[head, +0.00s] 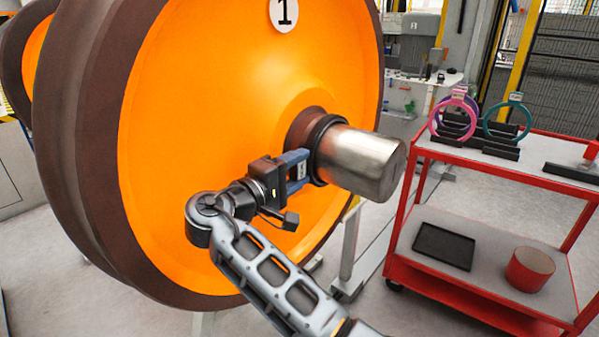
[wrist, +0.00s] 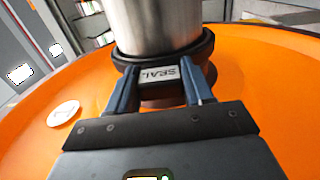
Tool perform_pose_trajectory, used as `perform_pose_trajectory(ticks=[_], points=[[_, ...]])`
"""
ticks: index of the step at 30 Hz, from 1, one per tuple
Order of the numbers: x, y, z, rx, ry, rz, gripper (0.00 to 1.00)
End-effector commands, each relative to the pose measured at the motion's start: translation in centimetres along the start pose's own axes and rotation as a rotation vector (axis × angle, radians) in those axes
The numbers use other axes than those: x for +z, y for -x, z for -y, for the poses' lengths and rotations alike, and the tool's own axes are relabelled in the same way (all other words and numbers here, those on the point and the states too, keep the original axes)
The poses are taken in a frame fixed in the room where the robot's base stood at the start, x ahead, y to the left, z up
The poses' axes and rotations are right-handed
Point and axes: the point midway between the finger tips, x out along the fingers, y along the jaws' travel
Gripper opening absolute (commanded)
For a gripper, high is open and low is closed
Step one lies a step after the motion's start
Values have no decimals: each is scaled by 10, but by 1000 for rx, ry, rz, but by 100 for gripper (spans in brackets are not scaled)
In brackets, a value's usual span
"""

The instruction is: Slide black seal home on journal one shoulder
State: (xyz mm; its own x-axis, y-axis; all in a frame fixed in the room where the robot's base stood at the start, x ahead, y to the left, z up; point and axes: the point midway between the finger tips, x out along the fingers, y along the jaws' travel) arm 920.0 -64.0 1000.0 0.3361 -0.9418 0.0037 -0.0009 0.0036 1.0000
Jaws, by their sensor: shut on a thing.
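The black seal (head: 318,140) is around the steel journal (head: 362,160) of the orange wheel marked 1 (head: 284,14). It sits near the inner end of the bright journal, close to the dark brown shoulder (head: 300,127). My gripper (head: 302,164) is shut on the seal's tab. In the wrist view the tab, labelled SEAL (wrist: 158,75), lies between the blue fingers, and the black ring (wrist: 205,47) runs round the journal (wrist: 155,22). Part of the dark shoulder shows below the tab there. I cannot tell whether the ring touches the shoulder.
A red cart (head: 480,167) stands at the right. Its top bears a pink ring (head: 437,122) and a teal ring (head: 487,128) in black holders. Its lower shelf bears a black tray (head: 444,246) and a red bin (head: 530,269). Space off the journal's free end is clear.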

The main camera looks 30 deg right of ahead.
Motion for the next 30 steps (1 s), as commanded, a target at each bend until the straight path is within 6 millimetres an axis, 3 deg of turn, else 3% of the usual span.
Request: perform_pose_trajectory(ticks=[10,11,15,20,30], points=[[-8,0,0,1,-1,1,17],[-8,0,0,1,-1,1,52],[-7,0,0,1,0,1,65],[-7,0,0,0,0,1,81],[-8,6,1,-1,1,-1,81]])
